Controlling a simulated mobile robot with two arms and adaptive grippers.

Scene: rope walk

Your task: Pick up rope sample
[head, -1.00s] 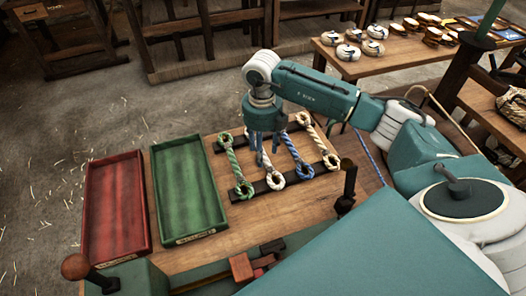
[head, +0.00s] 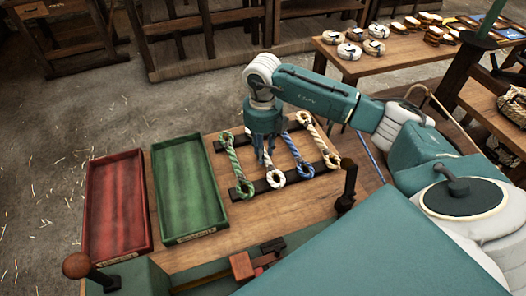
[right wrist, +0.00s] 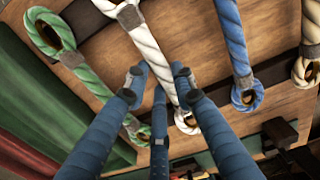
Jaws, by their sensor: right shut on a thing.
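Rope samples with looped ends lie across two dark bars (head: 324,163) on the wooden table. From left to right they are green (head: 235,163), white (head: 275,178), blue (head: 297,155) and cream (head: 319,138). My right gripper (head: 265,160) points down at the white sample and hides its middle in the head view. In the right wrist view its fingers (right wrist: 160,82) are closed around the white rope (right wrist: 150,45), near the lower loop. The white sample still appears level with the others on the bars. My left gripper is not in view.
A green tray (head: 222,213) and a red tray (head: 148,230) stand left of the ropes, both empty. A dark upright post (head: 347,185) stands at the right near the bars. A bench (head: 352,70) with coiled ropes and brushes is behind.

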